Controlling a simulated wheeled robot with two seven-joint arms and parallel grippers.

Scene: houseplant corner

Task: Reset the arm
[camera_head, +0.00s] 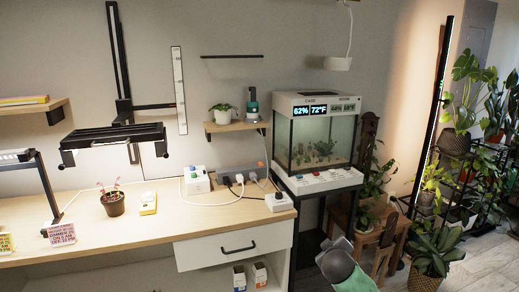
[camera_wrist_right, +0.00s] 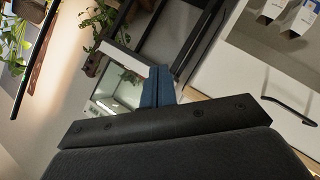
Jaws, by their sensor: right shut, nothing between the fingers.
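My right arm (camera_head: 345,268) comes in at the bottom of the head view, in front of the wooden stand right of the desk. Its fingertips cannot be made out there. In the right wrist view my right gripper (camera_wrist_right: 158,85) shows its blue fingers closed together with nothing between them. Beyond them are the terrarium's dark stand and the white drawer front. My left arm and gripper are not in the head view.
The desk (camera_head: 165,225) holds a small potted plant (camera_head: 113,203), a yellow meter (camera_head: 148,203) and power adapters with cables. A glass terrarium (camera_head: 318,145) stands right of it. Potted plants (camera_head: 428,270) crowd the right side. Some floor is bare at far right.

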